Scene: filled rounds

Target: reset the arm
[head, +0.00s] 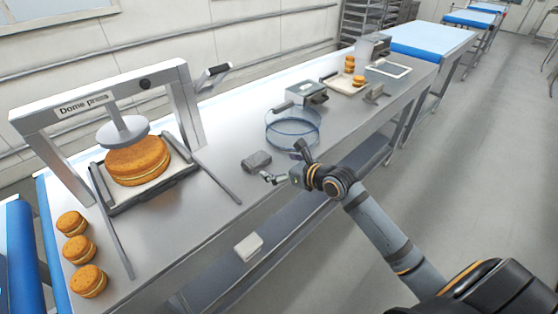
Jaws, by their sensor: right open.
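My right arm reaches in from the lower right over the front edge of the steel table. My right gripper (284,164) is open, with nothing between its fingers. It is above the table's front part, just right of a small grey block (256,160) and in front of a clear round container with a blue rim (293,127). I cannot tell from this view how high above the table it is. My left gripper is not in view.
A dome press (105,98) stands at the left over a tray (183,178) holding a large filled round (138,161). Several small filled rounds (79,249) line the left edge. Farther back are a grey device (307,93) and a tray with small rounds (333,82).

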